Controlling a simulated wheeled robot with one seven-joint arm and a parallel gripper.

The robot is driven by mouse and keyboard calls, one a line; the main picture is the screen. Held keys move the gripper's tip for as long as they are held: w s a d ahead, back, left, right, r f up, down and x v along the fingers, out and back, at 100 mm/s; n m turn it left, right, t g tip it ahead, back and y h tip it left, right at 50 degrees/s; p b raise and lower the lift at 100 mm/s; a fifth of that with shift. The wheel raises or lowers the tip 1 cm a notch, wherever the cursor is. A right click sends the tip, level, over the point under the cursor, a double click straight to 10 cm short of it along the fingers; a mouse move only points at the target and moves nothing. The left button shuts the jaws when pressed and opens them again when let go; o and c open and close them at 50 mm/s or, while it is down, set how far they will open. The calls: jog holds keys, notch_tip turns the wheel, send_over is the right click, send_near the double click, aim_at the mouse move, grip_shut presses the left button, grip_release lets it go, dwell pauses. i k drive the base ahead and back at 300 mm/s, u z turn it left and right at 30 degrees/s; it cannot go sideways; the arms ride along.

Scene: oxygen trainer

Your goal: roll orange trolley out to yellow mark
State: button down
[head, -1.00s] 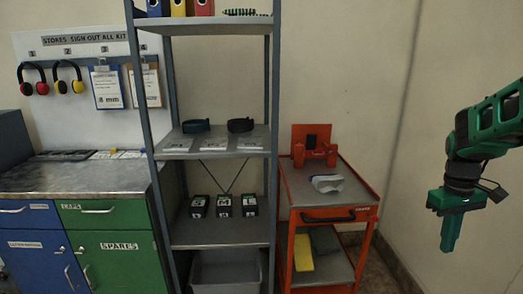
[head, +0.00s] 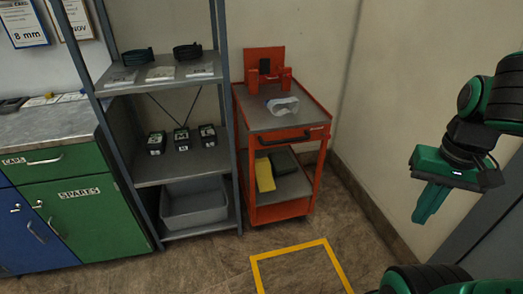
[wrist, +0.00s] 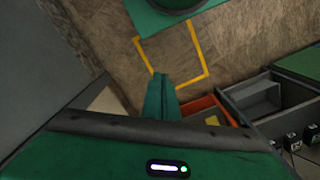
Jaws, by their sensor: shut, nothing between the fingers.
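The orange trolley (head: 314,176) stands against the back wall, right of the grey shelf rack. Its front drawer has a dark handle (head: 284,138). Part of the trolley also shows in the wrist view (wrist: 204,104). The yellow mark (head: 256,270) is a taped outline on the floor in front of the trolley, cut off at the bottom edge; it also shows in the wrist view (wrist: 207,48). The trolley is apart from the mark. My gripper (head: 424,214) is shut and empty, pointing down in the air to the right of the trolley, not touching it.
The grey shelf rack (head: 228,105) stands close on the trolley's left, with a grey bin (head: 195,207) at its bottom. Clear goggles (head: 283,106) lie on the trolley top and a yellow item (head: 265,175) on its lower shelf. A green cabinet (head: 88,213) is at left. Floor before the trolley is clear.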

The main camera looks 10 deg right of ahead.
aim_at(267, 133)
jog(key=z, duration=0.05)
jog(key=k, duration=0.5)
jog(key=u, duration=0.55)
jog(key=i, duration=1.55)
jog(key=z, duration=0.45)
